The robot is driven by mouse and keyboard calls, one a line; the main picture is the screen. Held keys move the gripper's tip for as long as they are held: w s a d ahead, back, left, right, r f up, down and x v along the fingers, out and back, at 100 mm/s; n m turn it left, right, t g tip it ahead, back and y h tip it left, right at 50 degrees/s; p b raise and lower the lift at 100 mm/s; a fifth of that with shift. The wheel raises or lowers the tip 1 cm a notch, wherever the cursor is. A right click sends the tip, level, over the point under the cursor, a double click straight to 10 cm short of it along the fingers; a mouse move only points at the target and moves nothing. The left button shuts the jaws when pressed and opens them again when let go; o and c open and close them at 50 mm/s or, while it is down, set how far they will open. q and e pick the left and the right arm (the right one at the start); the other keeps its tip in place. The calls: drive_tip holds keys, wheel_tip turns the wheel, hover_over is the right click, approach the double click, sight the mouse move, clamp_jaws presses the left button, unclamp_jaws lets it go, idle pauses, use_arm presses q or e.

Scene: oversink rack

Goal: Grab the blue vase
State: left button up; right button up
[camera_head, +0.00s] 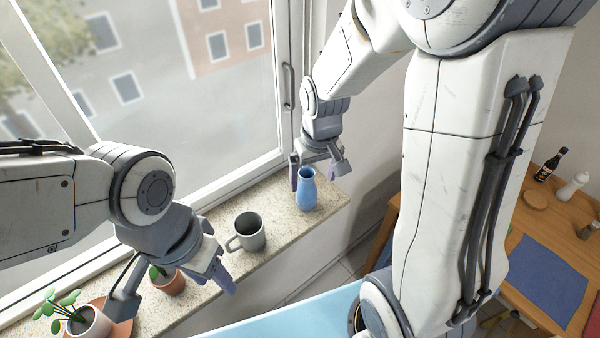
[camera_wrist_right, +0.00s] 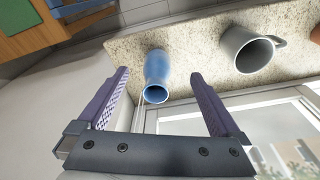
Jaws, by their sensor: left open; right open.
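The blue vase (camera_head: 306,190) stands upright near the right end of the speckled windowsill (camera_head: 328,208). In the right wrist view the vase (camera_wrist_right: 156,72) shows its open mouth between the fingers. My right gripper (camera_head: 316,172) is open and sits at the vase's upper part, its fingers to either side in the head view. Contact cannot be told. The same gripper (camera_wrist_right: 165,100) shows two purple padded fingers spread apart with nothing held. My left gripper (camera_head: 180,288) is open and empty over the sill at the left, near the small plants.
A grey mug (camera_head: 247,232) stands left of the vase; it also shows in the right wrist view (camera_wrist_right: 250,50). Potted plants (camera_head: 92,322) stand at the sill's left end. The window (camera_head: 215,90) rises behind. A wooden table (camera_head: 550,225) with bottles is at the right.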

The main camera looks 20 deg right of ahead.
sight(306, 176)
drive_tip(key=shift+g, duration=0.8)
drive_tip(key=w+f, duration=0.2)
drive_tip(key=w+f+p, duration=0.1)
drive_tip(key=w+f, duration=0.2)
drive_tip(key=shift+w+d+f, duration=0.15)
drive_tip(key=shift+d+f, duration=0.05)
drive_tip(key=shift+f, duration=0.1)
drive_tip(key=shift+f+p, duration=0.6)
drive_tip(key=f, duration=0.1)
drive_tip(key=f+p, duration=0.1)
drive_tip(key=f, duration=0.1)
drive_tip(key=shift+s+a+f, duration=0.1)
drive_tip(key=shift+s+f, duration=0.1)
drive_tip(key=shift+s, duration=0.15)
drive_tip(key=shift+f+p, duration=0.3)
drive_tip(key=shift+f, duration=0.15)
